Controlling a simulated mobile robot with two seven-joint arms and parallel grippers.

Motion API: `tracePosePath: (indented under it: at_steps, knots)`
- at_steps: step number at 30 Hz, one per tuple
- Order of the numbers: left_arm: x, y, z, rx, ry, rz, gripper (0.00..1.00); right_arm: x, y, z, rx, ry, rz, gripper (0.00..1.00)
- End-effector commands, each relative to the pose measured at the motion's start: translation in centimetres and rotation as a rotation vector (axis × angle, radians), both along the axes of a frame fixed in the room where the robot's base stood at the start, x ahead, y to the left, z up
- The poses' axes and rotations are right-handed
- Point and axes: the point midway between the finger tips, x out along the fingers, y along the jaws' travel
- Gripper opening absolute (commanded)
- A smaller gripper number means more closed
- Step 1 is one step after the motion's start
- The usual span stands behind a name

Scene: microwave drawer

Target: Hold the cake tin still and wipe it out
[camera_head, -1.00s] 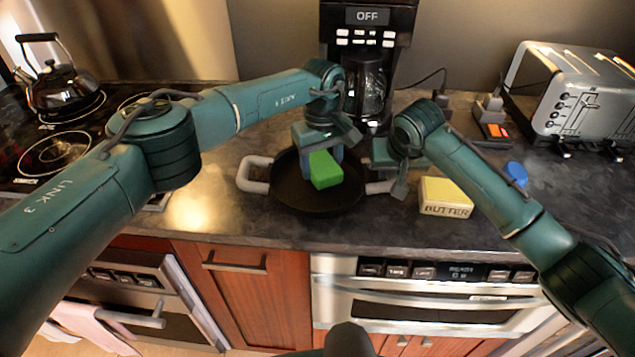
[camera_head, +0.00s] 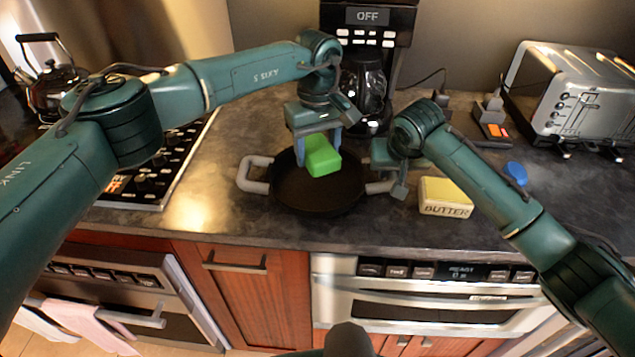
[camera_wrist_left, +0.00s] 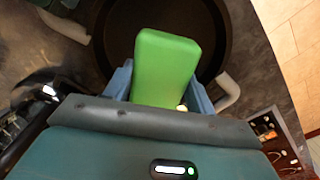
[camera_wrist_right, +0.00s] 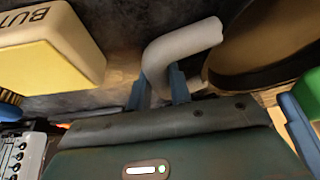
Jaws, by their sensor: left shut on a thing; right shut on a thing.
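The cake tin (camera_head: 318,205) is a round, dark pan with a light grey loop handle on each side, on the counter in the head view. My left gripper (camera_head: 318,150) is shut on a green sponge (camera_head: 323,158) over the tin's far part; the sponge also shows in the left wrist view (camera_wrist_left: 166,65). I cannot tell whether the sponge touches the tin. My right gripper (camera_wrist_right: 160,85) is shut on the tin's right handle (camera_wrist_right: 183,48). The tin's dark wall shows beside it in the right wrist view (camera_wrist_right: 262,45).
A yellow butter block (camera_head: 446,197) stands just right of the right gripper. A coffee maker (camera_head: 366,75) is behind the tin, a toaster (camera_head: 578,95) at the back right. The stovetop (camera_head: 160,170) and kettle (camera_head: 52,85) are at left. Counter left of the tin is clear.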

Motion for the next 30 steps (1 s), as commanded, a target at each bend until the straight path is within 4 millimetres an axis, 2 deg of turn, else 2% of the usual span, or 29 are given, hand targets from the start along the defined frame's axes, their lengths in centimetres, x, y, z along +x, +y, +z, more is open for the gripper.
tracePosePath:
  at_steps: [11, 30]
  knots:
    - [0.0, 0.4, 0.2, -0.001, 0.001, 0.001, 0.14, -0.1, 0.0, -0.1, -0.001, 0.003, 0.0, 0.0]
    - [0.0, 8.0, 0.2, -0.001, 0.001, 0.002, 0.14, -0.1, 0.0, -0.2, -0.001, 0.004, 0.0, 0.0]
